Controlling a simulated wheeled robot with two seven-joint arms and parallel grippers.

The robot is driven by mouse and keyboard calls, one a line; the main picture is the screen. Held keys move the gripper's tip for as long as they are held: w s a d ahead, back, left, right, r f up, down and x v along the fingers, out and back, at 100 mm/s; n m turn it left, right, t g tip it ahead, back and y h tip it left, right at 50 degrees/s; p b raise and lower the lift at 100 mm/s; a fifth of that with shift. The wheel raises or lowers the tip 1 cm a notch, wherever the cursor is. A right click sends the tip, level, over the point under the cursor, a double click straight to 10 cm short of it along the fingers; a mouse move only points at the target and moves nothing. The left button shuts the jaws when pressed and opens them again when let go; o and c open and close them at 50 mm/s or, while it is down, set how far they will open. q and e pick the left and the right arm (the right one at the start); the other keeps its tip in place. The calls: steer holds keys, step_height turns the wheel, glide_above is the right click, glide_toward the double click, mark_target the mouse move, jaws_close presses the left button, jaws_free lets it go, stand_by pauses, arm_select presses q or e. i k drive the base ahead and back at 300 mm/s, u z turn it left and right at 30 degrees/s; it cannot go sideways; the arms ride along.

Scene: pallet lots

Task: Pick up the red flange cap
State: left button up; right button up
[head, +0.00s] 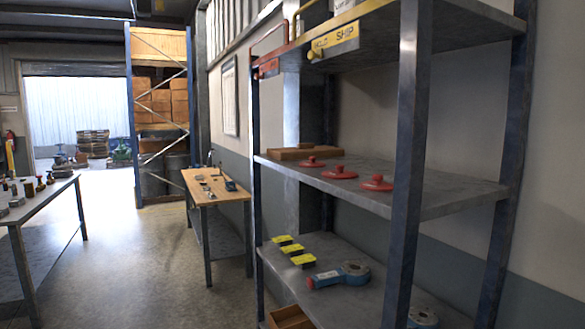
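Three red flange caps sit in a row on the middle grey shelf (430,195) of the rack at right. One red flange cap (376,184) is nearest, close to the blue front post. A second red flange cap (340,173) is in the middle, and a third red flange cap (311,163) is farther left. Each looks like a round disc with a knob on top. Neither of my grippers shows in the head view.
A brown wooden piece (306,153) lies behind the caps. A blue front post (405,150) stands before the shelf. Yellow blocks (290,250) and a blue tool (340,274) lie on the shelf below. A wooden workbench (215,187) stands beyond. Floor is open at left centre.

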mark_target(312, 163)
steer(key=u, duration=1.25)
steer(key=i, duration=3.45)
steer(key=z, duration=3.45)
